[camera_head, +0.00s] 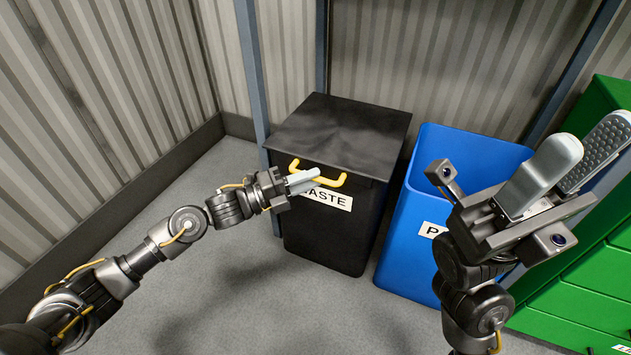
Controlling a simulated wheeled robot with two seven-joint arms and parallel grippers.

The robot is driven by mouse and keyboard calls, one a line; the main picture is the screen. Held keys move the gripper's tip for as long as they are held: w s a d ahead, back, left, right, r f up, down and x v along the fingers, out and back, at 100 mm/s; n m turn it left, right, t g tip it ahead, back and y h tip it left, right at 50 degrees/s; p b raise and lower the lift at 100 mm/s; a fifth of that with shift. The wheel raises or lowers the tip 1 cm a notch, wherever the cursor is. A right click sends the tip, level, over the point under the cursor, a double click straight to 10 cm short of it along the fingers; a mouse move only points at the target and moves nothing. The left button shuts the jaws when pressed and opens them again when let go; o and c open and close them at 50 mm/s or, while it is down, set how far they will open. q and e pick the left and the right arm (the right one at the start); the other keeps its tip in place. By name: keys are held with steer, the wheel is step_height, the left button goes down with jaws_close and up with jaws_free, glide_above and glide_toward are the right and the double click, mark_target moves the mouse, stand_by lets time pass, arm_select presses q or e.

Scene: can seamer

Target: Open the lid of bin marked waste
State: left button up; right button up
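The black waste bin (335,240) stands against the back wall with its dark lid (345,125) down. A white label (327,199) on its front is partly covered by my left gripper and shows "ASTE". A yellow handle (335,182) sits at the lid's front edge. My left gripper (314,179) is in front of the handle, its fingers overlapping the handle's middle. I cannot tell whether the fingers touch or enclose it. My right gripper (590,150) is raised at the right, its two grey padded fingers apart and empty.
A blue open-topped bin (405,230), its label partly hidden by my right arm, stands close to the right of the waste bin. A green drawer cabinet (595,285) stands further right. Grey floor (240,290) is clear in front of the bins.

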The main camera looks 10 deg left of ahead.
arm_select(q)
steer(key=shift+w+d+r, duration=0.1)
steer(key=shift+w+d, duration=0.2)
steer(key=shift+d, duration=0.45)
steer(key=shift+c, duration=0.3)
jaws_close()
steer(key=shift+r, duration=0.15)
